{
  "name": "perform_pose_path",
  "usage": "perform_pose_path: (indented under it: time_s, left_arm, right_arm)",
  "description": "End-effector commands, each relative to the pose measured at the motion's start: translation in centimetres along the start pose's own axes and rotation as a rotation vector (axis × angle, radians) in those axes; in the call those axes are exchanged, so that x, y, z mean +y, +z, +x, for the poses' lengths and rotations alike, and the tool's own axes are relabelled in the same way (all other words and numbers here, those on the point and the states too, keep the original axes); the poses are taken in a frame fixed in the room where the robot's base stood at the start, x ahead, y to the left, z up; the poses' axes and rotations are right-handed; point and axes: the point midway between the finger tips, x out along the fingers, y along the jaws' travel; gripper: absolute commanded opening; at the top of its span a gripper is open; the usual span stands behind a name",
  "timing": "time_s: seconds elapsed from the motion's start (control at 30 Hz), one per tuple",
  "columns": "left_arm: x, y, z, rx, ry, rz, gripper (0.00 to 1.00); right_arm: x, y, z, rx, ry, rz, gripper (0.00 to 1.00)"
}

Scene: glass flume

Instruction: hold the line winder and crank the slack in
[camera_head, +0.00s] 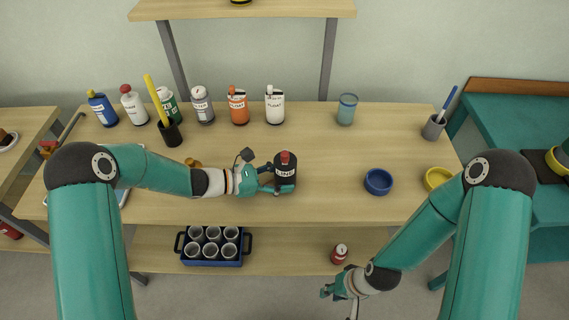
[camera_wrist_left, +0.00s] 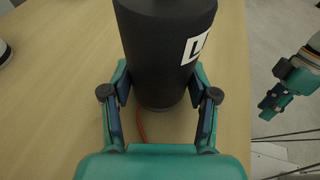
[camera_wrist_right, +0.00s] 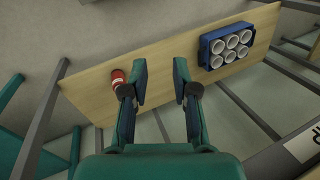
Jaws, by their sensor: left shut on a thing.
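The line winder (camera_head: 286,174) is a dark cylinder with a red knob on top and a white label. It stands upright on the table. My left gripper (camera_head: 268,178) is shut on its body from the left; the left wrist view shows a finger on each side of the dark winder (camera_wrist_left: 165,50). A thin orange-red line (camera_wrist_left: 141,125) shows beside its base. My right gripper (camera_head: 336,287) is low in front of the table, away from the winder. In the right wrist view its fingers (camera_wrist_right: 160,75) are apart with nothing between them.
Several bottles (camera_head: 238,106) line the table's back, with a cup holding a yellow stick (camera_head: 170,133) nearby. A blue bowl (camera_head: 378,182) and yellow bowl (camera_head: 438,178) lie right of the winder. The lower shelf holds a blue crate of cups (camera_head: 212,262) and a red can (camera_head: 340,252).

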Motion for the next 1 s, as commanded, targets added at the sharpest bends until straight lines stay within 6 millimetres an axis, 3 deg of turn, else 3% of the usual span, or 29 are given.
perform_pose_path:
  time_s: [0.3,0.47,0.57,0.73,1.0]
  left_arm:
    - [0.0,-0.1,0.0,0.001,0.0,0.0,0.4]
    - [0.0,-0.1,0.0,0.001,0.0,0.0,0.4]
    - [0.0,-0.1,0.0,0.001,-0.001,0.0,0.4]
    - [0.0,-0.1,0.0,0.001,-0.001,0.0,0.4]
    - [0.0,-0.1,0.1,0.001,-0.001,0.0,0.4]
  right_arm:
    - [1.0,-0.1,-2.8,-0.186,-0.038,0.052,0.45]
    - [-1.5,-1.4,-6.3,-0.271,-0.228,0.076,0.45]
    - [-4.0,-3.8,-9.5,-0.254,-0.402,0.033,0.45]
    - [-8.2,-9.6,-16.0,-0.058,-0.647,-0.269,0.45]
    - [-13.2,-16.2,-24.9,0.355,-0.712,-0.957,0.45]
